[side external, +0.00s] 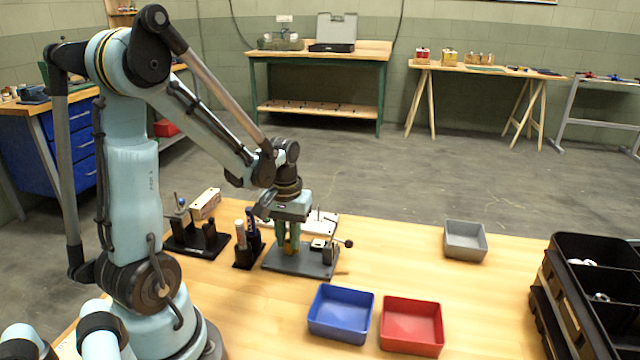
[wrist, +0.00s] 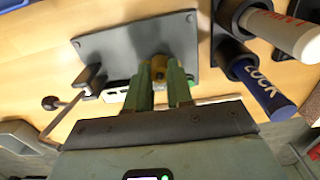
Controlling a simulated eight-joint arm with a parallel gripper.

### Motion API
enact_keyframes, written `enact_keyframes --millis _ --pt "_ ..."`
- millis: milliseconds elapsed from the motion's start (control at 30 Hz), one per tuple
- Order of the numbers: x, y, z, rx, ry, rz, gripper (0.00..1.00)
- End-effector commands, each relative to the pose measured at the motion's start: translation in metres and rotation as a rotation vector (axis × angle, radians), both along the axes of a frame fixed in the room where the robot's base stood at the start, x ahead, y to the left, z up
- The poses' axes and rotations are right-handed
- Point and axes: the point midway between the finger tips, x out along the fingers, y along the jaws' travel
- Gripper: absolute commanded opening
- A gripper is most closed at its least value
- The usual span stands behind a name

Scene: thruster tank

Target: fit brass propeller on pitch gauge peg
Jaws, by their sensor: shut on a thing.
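The brass propeller (side external: 289,247) shows as a small yellow-gold piece between the fingers of my gripper (side external: 291,238). In the wrist view the brass propeller (wrist: 159,67) sits between the green fingertips of my gripper (wrist: 158,80), which is shut on it. The fingers point down over the dark grey base plate of the pitch gauge (side external: 285,265), which also fills the upper middle of the wrist view (wrist: 120,42). The gauge carries a lever with a round dark knob at its right in the side view. I cannot make out the peg, nor whether the propeller touches it.
Left of the gauge a black holder (side external: 247,259) carries upright marker-like tubes, close to my gripper. A black stand (side external: 197,243) is further left. Blue (side external: 341,314) and red (side external: 412,325) trays are in front, a grey tray (side external: 465,241) right, and a black crate rack (side external: 575,300) far right.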

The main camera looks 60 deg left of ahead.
Motion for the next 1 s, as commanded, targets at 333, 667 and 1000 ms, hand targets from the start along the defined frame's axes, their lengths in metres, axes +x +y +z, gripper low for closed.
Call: enact_keyframes --millis 333,667,1000 --pt "0.0 0.0 -0.0058 0.0 0.0 0.0 0.0" --pt "-0.0001 -0.0001 -0.0057 0.0 0.0 0.0 0.51" --pt "-0.0001 -0.0001 -0.004 0.0 0.0 0.0 0.51"
